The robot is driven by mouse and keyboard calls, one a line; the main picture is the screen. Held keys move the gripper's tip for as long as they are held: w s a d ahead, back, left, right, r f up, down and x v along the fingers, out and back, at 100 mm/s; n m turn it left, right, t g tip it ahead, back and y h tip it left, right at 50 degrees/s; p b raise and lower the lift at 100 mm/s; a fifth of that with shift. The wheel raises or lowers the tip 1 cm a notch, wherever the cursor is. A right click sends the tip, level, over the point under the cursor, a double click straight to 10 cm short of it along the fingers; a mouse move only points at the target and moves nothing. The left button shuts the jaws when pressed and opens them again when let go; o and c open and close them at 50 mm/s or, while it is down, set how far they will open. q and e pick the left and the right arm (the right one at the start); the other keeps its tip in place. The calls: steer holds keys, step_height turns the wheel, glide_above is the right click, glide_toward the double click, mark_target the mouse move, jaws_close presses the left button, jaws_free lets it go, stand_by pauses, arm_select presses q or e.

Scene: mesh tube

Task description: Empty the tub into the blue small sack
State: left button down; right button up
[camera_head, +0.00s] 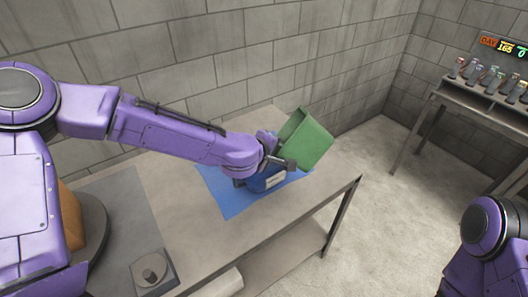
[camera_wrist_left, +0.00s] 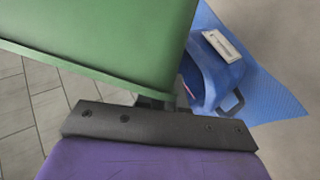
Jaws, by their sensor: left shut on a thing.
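The green tub (camera_head: 308,141) is held tilted in the air by my left gripper (camera_head: 281,160), just above and to the right of the blue small sack (camera_head: 268,180). In the left wrist view the tub (camera_wrist_left: 110,35) fills the upper left, and my left gripper (camera_wrist_left: 158,103) is shut on its edge. The sack (camera_wrist_left: 215,75) stands on a blue mat (camera_head: 219,192) and has a white label and a handle. The sack's opening is partly hidden by the tub and gripper. I cannot see the tub's contents. My right arm shows at the lower right, but its gripper is out of view.
The grey table (camera_head: 265,228) carries the mat, and its right edge lies close beyond the sack. A small grey box with a knob (camera_head: 151,275) sits at the front left. A rack table (camera_head: 480,95) with several small items stands far right. A block wall is behind.

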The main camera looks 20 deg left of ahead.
arm_select(q)
steer(key=shift+a+r+n+h+b, duration=0.3)
steer(key=shift+a+n+h+b, duration=0.5)
steer(key=shift+b, duration=0.55)
steer(key=shift+d, duration=0.15)
steer(key=shift+a+r+h, duration=0.1)
steer(key=shift+a+h, duration=0.3)
steer(key=shift+a, duration=0.05)
steer(key=shift+d, duration=0.1)
steer(key=shift+d, duration=0.25)
steer(key=shift+d+m+y, duration=0.15)
steer(key=shift+m+y, duration=0.15)
